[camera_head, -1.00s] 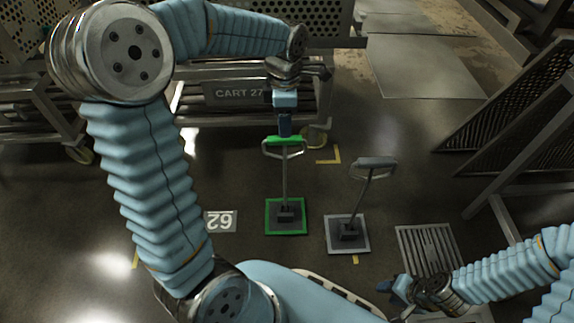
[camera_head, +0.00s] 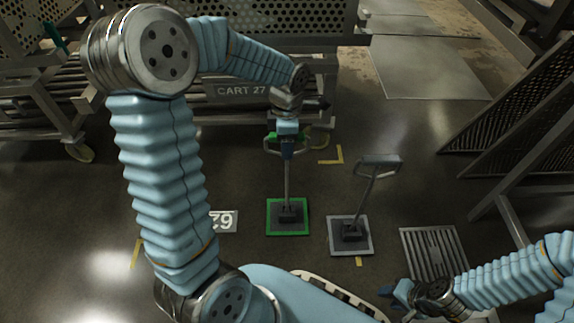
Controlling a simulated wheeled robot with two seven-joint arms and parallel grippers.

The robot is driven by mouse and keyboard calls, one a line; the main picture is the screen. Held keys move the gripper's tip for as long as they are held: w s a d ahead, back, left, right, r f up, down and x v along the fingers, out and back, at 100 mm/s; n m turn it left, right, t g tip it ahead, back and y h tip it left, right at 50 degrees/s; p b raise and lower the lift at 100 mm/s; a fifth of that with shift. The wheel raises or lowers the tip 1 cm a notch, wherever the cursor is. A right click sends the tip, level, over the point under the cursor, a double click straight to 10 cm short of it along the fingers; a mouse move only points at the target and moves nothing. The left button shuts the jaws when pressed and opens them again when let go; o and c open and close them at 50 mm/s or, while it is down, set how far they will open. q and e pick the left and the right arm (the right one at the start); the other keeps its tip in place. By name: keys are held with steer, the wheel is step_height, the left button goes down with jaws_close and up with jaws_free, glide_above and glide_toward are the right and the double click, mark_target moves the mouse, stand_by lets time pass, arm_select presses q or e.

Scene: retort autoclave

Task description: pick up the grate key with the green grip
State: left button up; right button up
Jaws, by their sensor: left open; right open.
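The grate key with the green grip (camera_head: 287,185) stands upright on a green-bordered base plate (camera_head: 288,230) on the floor. Its green grip is partly hidden behind my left gripper (camera_head: 287,153), which comes down over the middle of the handle. My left gripper is open, its fingers at the grip; whether they touch it I cannot tell. A second key with a grey grip (camera_head: 379,159) leans to the right on a grey-bordered plate (camera_head: 350,249). My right gripper (camera_head: 392,290) is open and empty, low at the right near the floor grate.
A cart labelled CART 27 (camera_head: 241,90) stands behind the green-grip key. A floor grate (camera_head: 432,252) lies at the right, below slanted perforated panels (camera_head: 520,110).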

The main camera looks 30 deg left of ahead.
arm_select(q)
steer(key=shift+f, duration=0.25)
stand_by(0.4)
jaws_close()
